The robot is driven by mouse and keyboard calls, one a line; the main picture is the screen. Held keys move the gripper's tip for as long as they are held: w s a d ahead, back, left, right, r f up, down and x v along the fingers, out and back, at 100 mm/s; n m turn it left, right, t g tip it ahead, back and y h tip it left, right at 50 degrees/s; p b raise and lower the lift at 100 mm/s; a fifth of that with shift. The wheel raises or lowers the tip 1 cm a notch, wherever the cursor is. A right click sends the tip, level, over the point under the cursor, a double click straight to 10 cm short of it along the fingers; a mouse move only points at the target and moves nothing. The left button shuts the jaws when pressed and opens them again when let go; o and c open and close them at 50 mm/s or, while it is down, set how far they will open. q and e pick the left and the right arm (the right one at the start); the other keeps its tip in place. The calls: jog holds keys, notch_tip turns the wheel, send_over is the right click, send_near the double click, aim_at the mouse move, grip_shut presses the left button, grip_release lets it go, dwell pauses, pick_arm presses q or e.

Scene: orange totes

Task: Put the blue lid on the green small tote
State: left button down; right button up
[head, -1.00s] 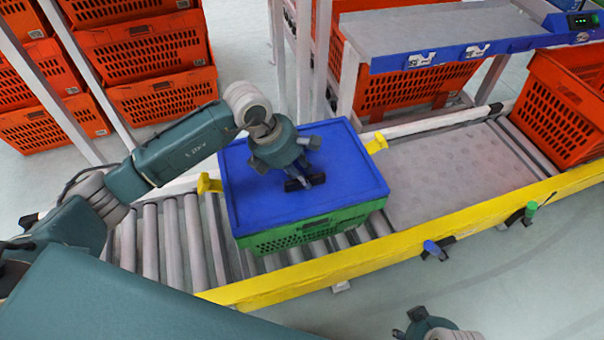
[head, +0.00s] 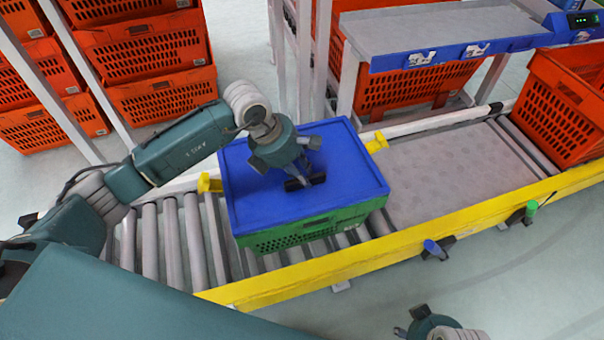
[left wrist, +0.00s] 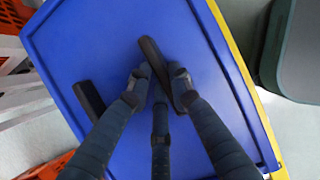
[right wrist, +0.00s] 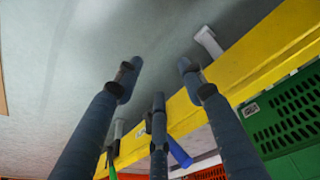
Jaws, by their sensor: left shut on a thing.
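The blue lid (head: 335,170) lies over the top of the green small tote (head: 300,233), its edges lined up closely with the tote's rim. I cannot tell whether it is fully seated. The tote stands on the roller conveyor; its green side also shows in the right wrist view (right wrist: 300,155). My left gripper (head: 304,180) is over the lid's middle, shut on the lid's dark handle; in the left wrist view, its fingers (left wrist: 160,82) stand by one of two black bars (left wrist: 91,100). My right gripper (right wrist: 158,85) is open and empty, near the conveyor's yellow rail.
The roller conveyor (head: 172,240) has a yellow front rail (head: 330,275) and yellow stops at the tote's sides. A flat grey conveyor section (head: 450,165) to the right is clear. An orange tote (head: 560,110) stands at the far right. Stacked orange totes (head: 150,75) stand behind.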

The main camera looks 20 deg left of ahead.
pick_arm(q)
jog(key=shift+a+f, duration=0.1)
jog(key=shift+f, duration=0.1)
jog(key=shift+s+f, duration=0.1)
jog(key=shift+s, duration=0.05)
dwell(0.3)
jog(key=c, duration=1.5)
grip_release()
jog(key=shift+a+r, duration=0.15)
jog(key=shift+r, duration=0.35)
jog(key=v, duration=1.1)
